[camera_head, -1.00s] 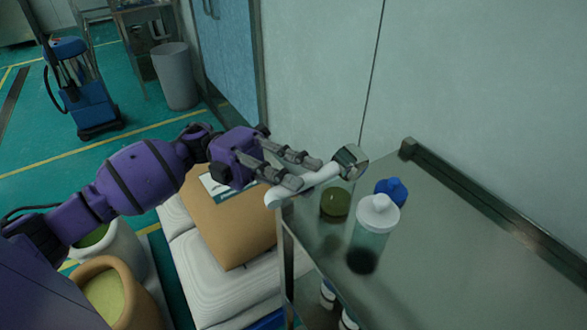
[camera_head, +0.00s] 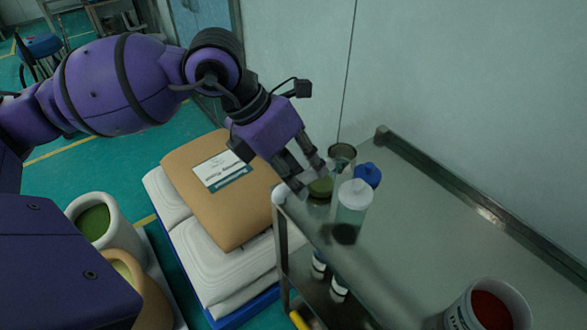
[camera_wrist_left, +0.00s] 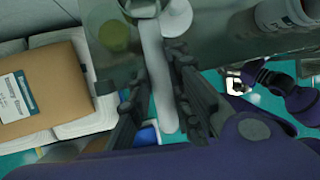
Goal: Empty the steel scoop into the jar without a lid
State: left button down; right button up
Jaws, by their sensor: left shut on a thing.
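My left gripper (camera_head: 308,176) is shut on the handle of the steel scoop (camera_head: 342,151), above the near left corner of the steel cart. The pale handle end shows left of the fingers. In the left wrist view the handle (camera_wrist_left: 160,85) runs between the fingers, and the bowl is cut off by the top edge. I cannot tell what the bowl holds. The jar without a lid (camera_head: 319,188), with green contents, stands just below the fingers, partly covered; it also shows in the left wrist view (camera_wrist_left: 115,36). A small part of what looks like my right arm (camera_wrist_left: 285,88) shows at right.
A white-lidded jar (camera_head: 352,212) and a blue-lidded jar (camera_head: 367,175) stand close beside the open jar. A white tub with red contents (camera_head: 489,309) is at the cart's near right. Stacked sacks (camera_head: 215,272) lie left of the cart. The middle of the cart top (camera_head: 440,235) is clear.

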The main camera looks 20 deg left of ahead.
pick_arm(q)
jog(key=shift+d+r+y, duration=0.15)
jog(key=shift+r+y, duration=0.25)
jog(key=shift+r, duration=0.15)
jog(key=shift+r+p, duration=0.5)
jog(key=shift+r, duration=0.4)
jog(key=shift+r+p, duration=0.4)
jog(key=shift+r, duration=0.8)
pick_arm(e)
jog(key=shift+w+a+r, duration=0.15)
jog(key=shift+w+r, duration=0.1)
jog(key=shift+r, duration=0.25)
jog(key=shift+w+a+r, duration=0.1)
jog(key=shift+w+r, duration=0.15)
jog(key=shift+r, duration=0.25)
jog(key=shift+w+a+r, duration=0.1)
jog(key=shift+w+r, duration=0.05)
